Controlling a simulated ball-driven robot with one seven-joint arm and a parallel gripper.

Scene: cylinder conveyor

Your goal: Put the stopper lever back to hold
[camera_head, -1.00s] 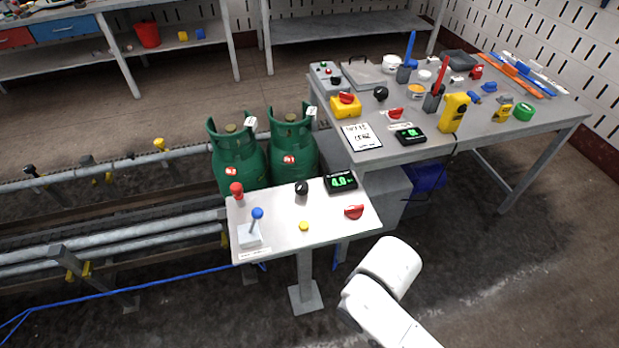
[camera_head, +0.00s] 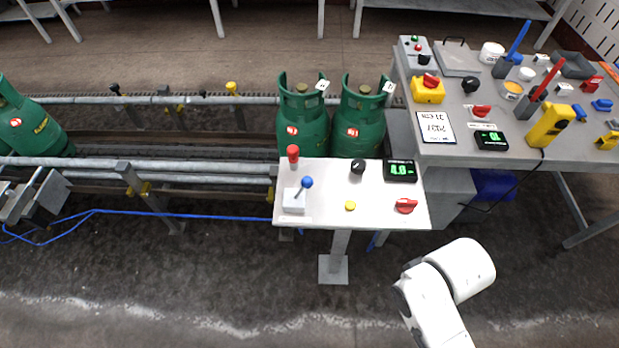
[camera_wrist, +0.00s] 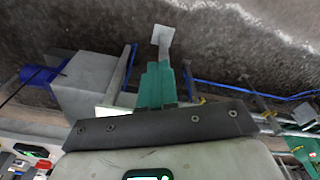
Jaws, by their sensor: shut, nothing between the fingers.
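The small control panel (camera_head: 390,215) stands on a post at the conveyor. At its left end, a lever with a blue ball knob (camera_head: 307,182) rises from a white box (camera_head: 295,200); it leans up and to the right. A red knob (camera_head: 293,152) stands behind it. The labels are too small to read. My gripper (camera_wrist: 155,68) shows in the wrist view as teal fingers, shut and empty, in front of the panel's post. It hides most of the panel there, and the lever cannot be seen. In the head view only my white arm shows, right of and below the panel.
Two green gas cylinders (camera_head: 303,125) (camera_head: 358,125) stand behind the panel; another (camera_head: 30,125) is at the far left. Conveyor rails (camera_head: 200,166) run leftward. A cluttered workbench (camera_head: 460,150) stands right. The floor in front of the panel is clear.

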